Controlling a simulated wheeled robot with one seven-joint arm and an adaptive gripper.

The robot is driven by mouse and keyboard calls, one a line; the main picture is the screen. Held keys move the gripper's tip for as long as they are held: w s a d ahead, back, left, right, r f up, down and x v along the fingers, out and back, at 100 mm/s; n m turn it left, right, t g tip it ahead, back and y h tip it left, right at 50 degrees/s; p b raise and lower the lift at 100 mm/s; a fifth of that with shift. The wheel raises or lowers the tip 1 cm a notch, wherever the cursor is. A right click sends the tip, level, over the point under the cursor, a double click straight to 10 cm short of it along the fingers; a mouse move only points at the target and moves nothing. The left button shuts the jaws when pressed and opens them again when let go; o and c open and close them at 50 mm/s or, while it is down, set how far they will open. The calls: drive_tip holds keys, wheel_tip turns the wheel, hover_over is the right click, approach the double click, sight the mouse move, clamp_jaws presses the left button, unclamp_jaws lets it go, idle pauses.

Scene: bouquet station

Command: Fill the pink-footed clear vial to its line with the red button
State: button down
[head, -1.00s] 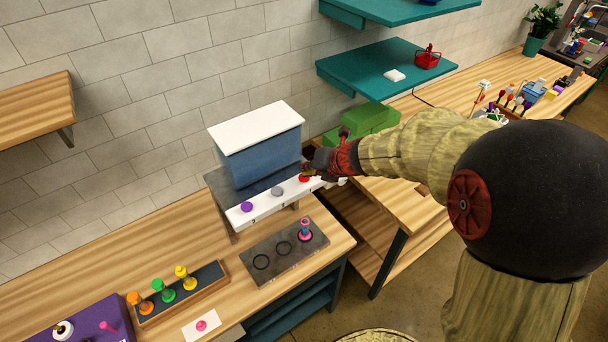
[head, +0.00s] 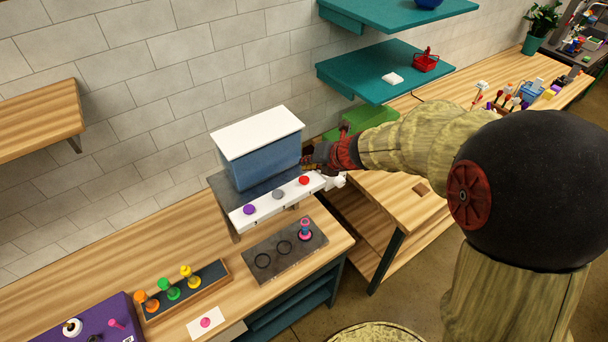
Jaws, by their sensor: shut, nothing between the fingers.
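The pink-footed clear vial (head: 305,229) stands upright at the right end of the dark grey plate (head: 275,269), in front of the dispenser. It is too small to read its line; a pink-purple colour shows in it. The red button (head: 304,180) is the right one on the white front strip of the blue dispenser (head: 262,160) with its white lid. My gripper (head: 309,166) is shut and empty, just behind and above the red button at the dispenser's right side. The button is uncovered; the gripper appears apart from it. The fingertips are partly hard to make out.
A grey button (head: 278,194) and a purple button (head: 249,209) sit left of the red one. A green box (head: 368,118) lies behind my arm.

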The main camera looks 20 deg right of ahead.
drive_tip(key=shift+r+p, duration=1.05)
drive_tip(key=shift+r, duration=0.25)
idle(1.2)
